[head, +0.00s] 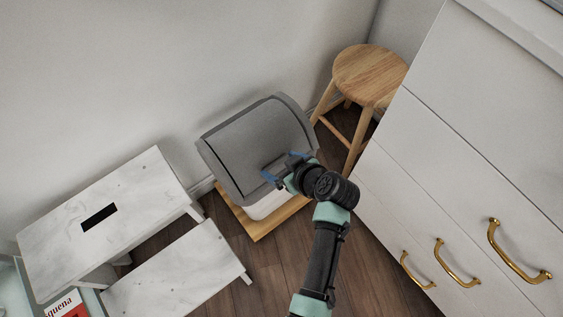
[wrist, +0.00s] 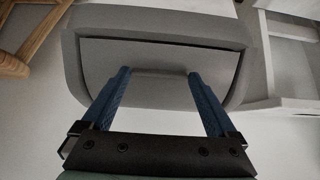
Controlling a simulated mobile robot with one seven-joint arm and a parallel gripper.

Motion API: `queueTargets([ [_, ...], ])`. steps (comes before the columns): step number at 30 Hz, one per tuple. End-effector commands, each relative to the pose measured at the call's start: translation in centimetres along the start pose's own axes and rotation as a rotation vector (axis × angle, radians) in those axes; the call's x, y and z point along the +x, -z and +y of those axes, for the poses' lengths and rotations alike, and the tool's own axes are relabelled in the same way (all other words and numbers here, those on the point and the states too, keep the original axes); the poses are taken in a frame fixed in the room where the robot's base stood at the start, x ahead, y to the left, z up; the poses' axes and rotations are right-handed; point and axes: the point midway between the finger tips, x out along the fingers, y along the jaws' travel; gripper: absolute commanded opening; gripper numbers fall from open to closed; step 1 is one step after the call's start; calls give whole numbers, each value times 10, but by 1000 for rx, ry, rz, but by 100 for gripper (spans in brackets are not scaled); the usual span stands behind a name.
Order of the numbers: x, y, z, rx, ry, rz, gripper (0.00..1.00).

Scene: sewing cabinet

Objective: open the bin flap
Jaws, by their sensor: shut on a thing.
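The bin has a grey rounded lid (head: 207,165) and a white body (head: 270,203). Its grey flap (head: 250,138) is a curved panel outlined by a dark seam, and it looks closed in the lid. The flap also shows in the wrist view (wrist: 160,52). My gripper (head: 284,167) is at the flap's front edge. In the wrist view its blue fingertips (wrist: 159,75) lie at both ends of a thin lip on the flap, and it is shut on that lip. My gripper hides part of the bin's front in the head view.
The bin stands on a wooden base (head: 255,232) by the wall. A round wooden stool (head: 370,75) is behind it on the right. A white drawer cabinet (head: 450,160) with brass handles stands close on the right. A white marbled step stool (head: 135,215) is on the left.

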Motion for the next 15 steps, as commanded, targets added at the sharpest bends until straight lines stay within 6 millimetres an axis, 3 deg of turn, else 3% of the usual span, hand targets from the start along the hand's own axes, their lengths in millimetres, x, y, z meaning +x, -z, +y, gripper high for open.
queueTargets([
  [15,-33,37,1,-4,0,-323,0],
])
